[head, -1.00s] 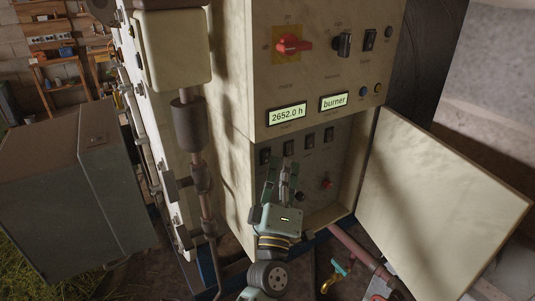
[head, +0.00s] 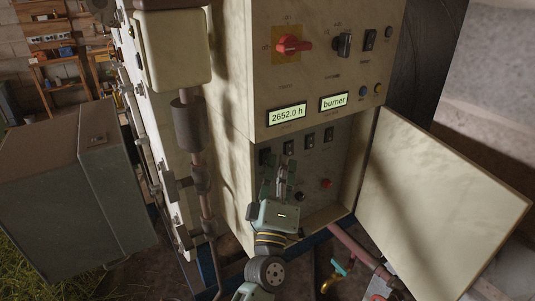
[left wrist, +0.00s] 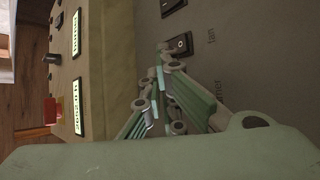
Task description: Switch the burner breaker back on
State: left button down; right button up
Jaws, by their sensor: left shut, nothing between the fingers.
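The open lower compartment (head: 335,165) of the cream control cabinet holds a row of black rocker breakers (head: 309,140). My left gripper (head: 287,164) is in front of the left part of this row, fingers shut with nothing between them. In the left wrist view, the fingers (left wrist: 163,75) reach close to the dark panel. A switch labelled "fan" (left wrist: 180,43) shows just above them. My right gripper is not in view.
The cabinet door (head: 440,205) stands open to the right. Above are a red rotary switch (head: 291,44), a display reading "burner" (head: 334,101) and an hours display (head: 287,115). A red button (head: 327,184) sits low in the compartment. A vertical pipe (head: 199,180) stands left of my arm.

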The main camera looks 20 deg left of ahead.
pick_arm(q)
jog(key=shift+w+a, duration=0.1)
jog(key=shift+a, duration=0.05)
dwell(0.3)
jog(key=shift+s+d+f, duration=0.1)
jog(key=shift+s+d, duration=0.4)
jog(key=shift+d, duration=0.1)
jog(key=shift+s+d+f, duration=0.2)
jog(key=shift+s+d, duration=0.6)
jog(key=shift+d, duration=0.25)
jog(key=shift+s+d+f, duration=0.2)
jog(key=shift+s+d, duration=0.55)
jog(key=shift+d, duration=0.25)
